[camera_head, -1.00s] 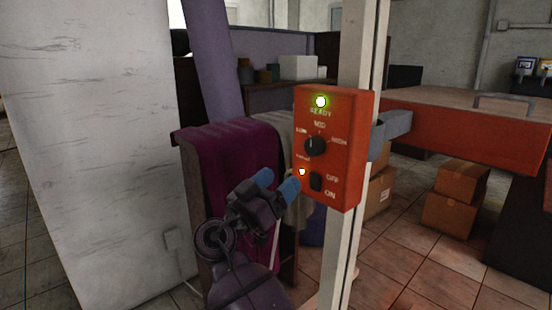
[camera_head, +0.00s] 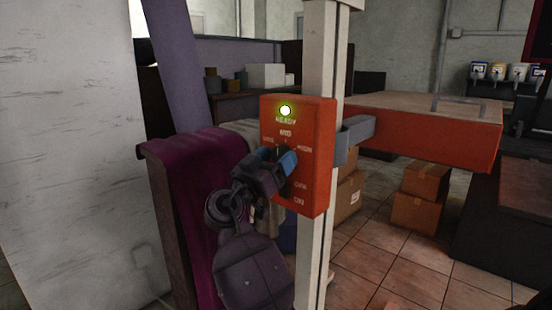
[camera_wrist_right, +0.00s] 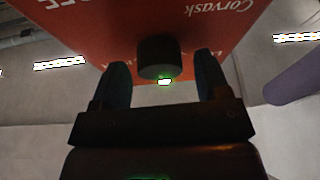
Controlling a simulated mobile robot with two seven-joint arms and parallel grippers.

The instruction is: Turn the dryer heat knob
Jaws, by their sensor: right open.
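The dark round heat knob (camera_wrist_right: 158,56) stands out from the box face in the right wrist view. My right gripper (camera_head: 280,159) is at the box front in the head view and covers most of the knob and the switch area. In the wrist view its blue-tipped fingers (camera_wrist_right: 161,85) are open, one on each side of the knob, with gaps on both sides. My left gripper is not in view.
The white post (camera_head: 322,70) carries the box. An orange dryer arm or platen (camera_head: 425,145) extends to the right behind it. A purple cloth (camera_head: 195,170) hangs over a rack at left. Cardboard boxes (camera_head: 415,212) stand on the tiled floor.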

